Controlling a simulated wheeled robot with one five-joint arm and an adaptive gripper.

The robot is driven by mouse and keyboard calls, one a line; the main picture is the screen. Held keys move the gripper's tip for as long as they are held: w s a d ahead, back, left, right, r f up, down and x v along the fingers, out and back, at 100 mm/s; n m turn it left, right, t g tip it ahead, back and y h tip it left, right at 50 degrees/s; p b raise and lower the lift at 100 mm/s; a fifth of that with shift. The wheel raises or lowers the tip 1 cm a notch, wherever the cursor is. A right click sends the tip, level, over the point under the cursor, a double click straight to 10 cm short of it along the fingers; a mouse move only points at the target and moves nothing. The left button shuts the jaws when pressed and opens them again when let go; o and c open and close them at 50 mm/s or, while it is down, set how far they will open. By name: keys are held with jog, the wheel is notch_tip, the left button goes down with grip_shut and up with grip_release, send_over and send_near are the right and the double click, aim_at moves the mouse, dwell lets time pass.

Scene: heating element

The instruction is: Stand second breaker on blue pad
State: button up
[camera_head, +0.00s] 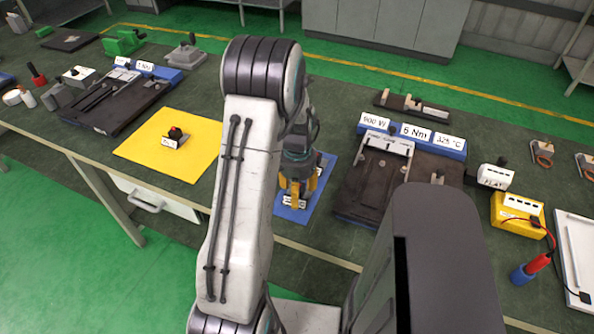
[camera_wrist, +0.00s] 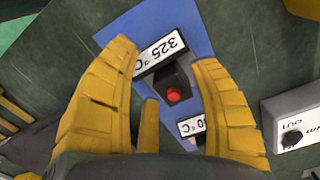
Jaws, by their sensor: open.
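The blue pad (camera_head: 313,203) lies on the bench, partly hidden by my arm; it also shows in the wrist view (camera_wrist: 197,32). A black breaker with a red button (camera_wrist: 173,90) and a white 325 °C label is over the blue pad, between my open fingers. A second white label (camera_wrist: 190,126), partly hidden by a finger, shows below it; I cannot tell what it belongs to. My gripper (camera_head: 297,192) points down at the pad, its fingers apart on either side of the breaker. Another black breaker with a red button (camera_head: 175,137) stands on the yellow pad (camera_head: 148,148).
Right of the blue pad is a dark fixture (camera_head: 372,178) with a blue sign block (camera_head: 413,139). A yellow meter (camera_head: 518,213) with red and blue probes and a white tray (camera_head: 577,250) are farther right. Another dark fixture (camera_head: 112,105) stands at the left.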

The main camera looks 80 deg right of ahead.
notch_tip(320, 180, up, 10)
jog(key=b, duration=0.3)
jog(key=w+a+r+n+h, duration=0.1)
jog(key=w+a+r+n, duration=0.2)
jog(key=w+a+n, duration=0.5)
jog(key=w+a+r+n, duration=0.25)
jog(key=w+a, duration=0.35)
jog(key=w, duration=0.7)
jog(key=a+r+n+t, duration=0.1)
jog(key=a+n+t, duration=0.2)
jog(key=a+n, duration=1)
jog(key=shift+a+r+t+y, duration=0.2)
jog(key=shift+a+t+y, duration=0.2)
jog(key=shift+a, duration=5.4)
